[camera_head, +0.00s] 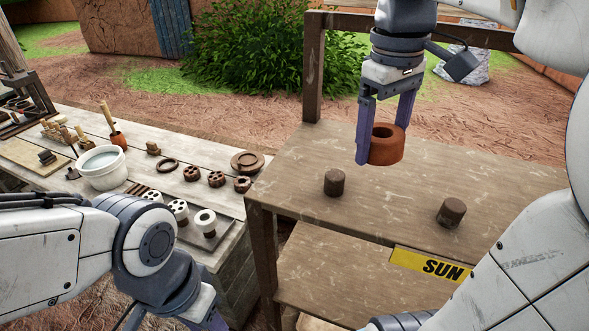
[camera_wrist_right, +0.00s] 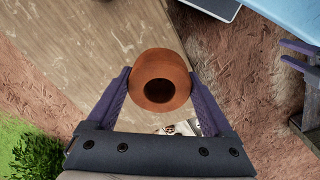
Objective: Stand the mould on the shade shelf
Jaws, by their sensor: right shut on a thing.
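My right gripper (camera_head: 384,142) is shut on a reddish-brown hollow mould (camera_head: 388,150), a thick round ring with a hole through it.
Two dark brown cylinders (camera_head: 334,183) (camera_head: 452,212) stand on the upper board. A rack post (camera_head: 313,70) and a rear rail stand behind. At left, a worktable (camera_head: 130,160) holds a white bucket (camera_head: 102,168), tools and several small round pieces. The visible part of the lower shelf is bare.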

